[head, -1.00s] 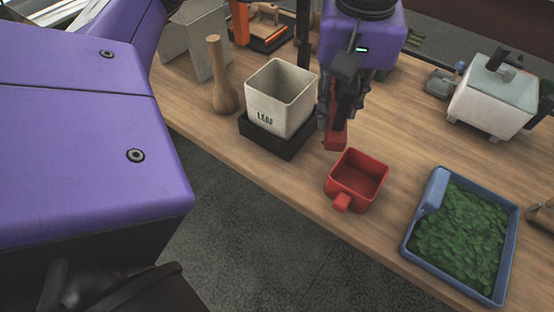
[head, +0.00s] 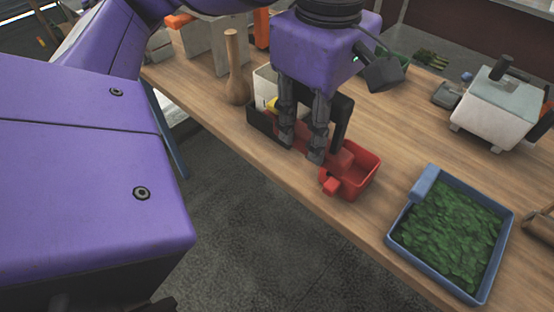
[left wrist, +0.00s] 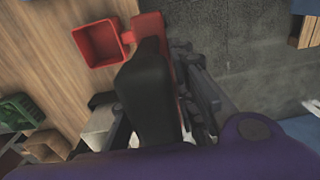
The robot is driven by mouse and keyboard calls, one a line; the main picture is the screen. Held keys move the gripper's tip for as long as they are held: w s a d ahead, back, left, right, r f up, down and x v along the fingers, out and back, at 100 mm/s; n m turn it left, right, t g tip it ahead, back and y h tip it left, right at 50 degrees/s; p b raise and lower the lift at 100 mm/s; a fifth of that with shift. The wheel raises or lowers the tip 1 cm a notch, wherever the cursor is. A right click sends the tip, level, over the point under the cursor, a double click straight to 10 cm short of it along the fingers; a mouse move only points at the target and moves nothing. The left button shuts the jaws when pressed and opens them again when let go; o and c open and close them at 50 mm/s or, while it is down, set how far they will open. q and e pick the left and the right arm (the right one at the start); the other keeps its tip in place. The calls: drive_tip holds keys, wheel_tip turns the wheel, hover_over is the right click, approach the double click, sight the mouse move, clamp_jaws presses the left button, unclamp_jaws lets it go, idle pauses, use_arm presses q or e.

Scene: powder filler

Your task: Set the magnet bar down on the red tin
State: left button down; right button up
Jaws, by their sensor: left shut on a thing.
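The red tin (head: 372,176) is a small open box with a stubby handle, near the table's front edge. My left gripper (head: 302,150) points down just left of it in the head view and is shut on the red magnet bar (head: 301,134). The bar's right end reaches the tin's left side in the picture; I cannot tell whether they touch. In the left wrist view the tin (left wrist: 88,32) is at the upper left, with the bar (left wrist: 149,24) beside it. A dark part of my gripper hides much of the bar there. My right gripper is not in view.
A pale container (head: 264,83) on a black base (head: 262,122) stands behind my left gripper, partly hidden. A wooden pestle-like tool (head: 235,75) is left of it. A blue tray (head: 404,232) of green leaves lies right of the tin. A white box (head: 492,104) stands at the back right.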

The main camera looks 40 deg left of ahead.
use_arm(q)
drive_tip(key=w+d+f, duration=0.1)
drive_tip(key=w+f, duration=0.1)
drive_tip(key=w, duration=0.2)
drive_tip(key=w+d+f, duration=0.1)
drive_tip(key=w+f, duration=0.2)
drive_tip(key=w, duration=0.1)
drive_tip(key=w+d+f, duration=0.1)
drive_tip(key=w+f, duration=0.2)
drive_tip(key=w, duration=0.1)
drive_tip(key=shift+d+f, duration=0.1)
drive_tip(key=shift+f, duration=0.05)
drive_tip(key=shift+w+d+f, duration=0.2)
drive_tip(key=shift+w+f, duration=0.4)
drive_tip(key=shift+f, duration=0.05)
drive_tip(key=f, duration=0.3)
drive_tip(key=shift+w+f+p, duration=0.2)
drive_tip(key=shift+f+p, duration=0.05)
drive_tip(key=shift+p, duration=0.05)
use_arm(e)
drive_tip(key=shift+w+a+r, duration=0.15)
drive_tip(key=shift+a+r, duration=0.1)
